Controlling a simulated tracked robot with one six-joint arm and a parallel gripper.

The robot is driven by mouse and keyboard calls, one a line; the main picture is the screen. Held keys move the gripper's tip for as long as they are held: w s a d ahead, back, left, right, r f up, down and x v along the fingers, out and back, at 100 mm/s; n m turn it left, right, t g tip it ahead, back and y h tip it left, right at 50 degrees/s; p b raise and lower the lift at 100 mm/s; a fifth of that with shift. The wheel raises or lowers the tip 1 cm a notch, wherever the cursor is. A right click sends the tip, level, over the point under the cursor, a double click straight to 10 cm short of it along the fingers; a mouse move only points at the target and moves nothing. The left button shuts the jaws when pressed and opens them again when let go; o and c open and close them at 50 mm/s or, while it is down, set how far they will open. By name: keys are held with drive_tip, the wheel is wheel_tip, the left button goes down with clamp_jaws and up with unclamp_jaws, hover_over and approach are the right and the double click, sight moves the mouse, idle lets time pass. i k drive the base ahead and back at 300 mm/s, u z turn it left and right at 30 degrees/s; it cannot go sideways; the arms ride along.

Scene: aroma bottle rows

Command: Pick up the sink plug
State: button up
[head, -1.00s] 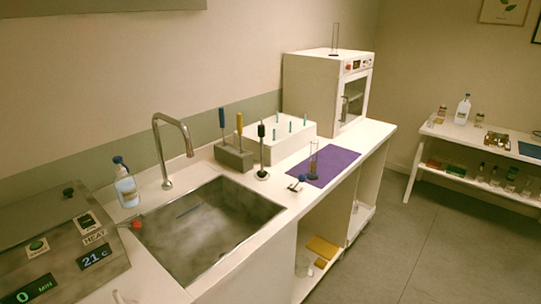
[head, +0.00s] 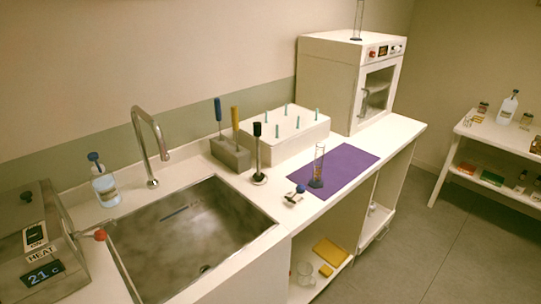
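I cannot make out a sink plug for certain. The metal sink (head: 235,235) is set in the white counter at lower left, and a small dark round spot (head: 205,268) shows on its floor near the front; I cannot tell whether it is a drain or a plug. A thin dark bluish strip (head: 180,212) shows inside at the back. My gripper is not in view.
A curved tap (head: 150,140) rises behind the sink. A blue-capped bottle (head: 104,182) and a heating unit (head: 38,245) stand left. A tool block (head: 230,153), white peg box (head: 275,138), purple mat (head: 345,165) with a glass cylinder (head: 318,165), and oven (head: 345,80) stand right. The floor (head: 420,245) at right is clear.

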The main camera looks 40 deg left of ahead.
sight(259, 177)
drive_tip(key=i, duration=2.7)
drive_tip(key=u, duration=2.65)
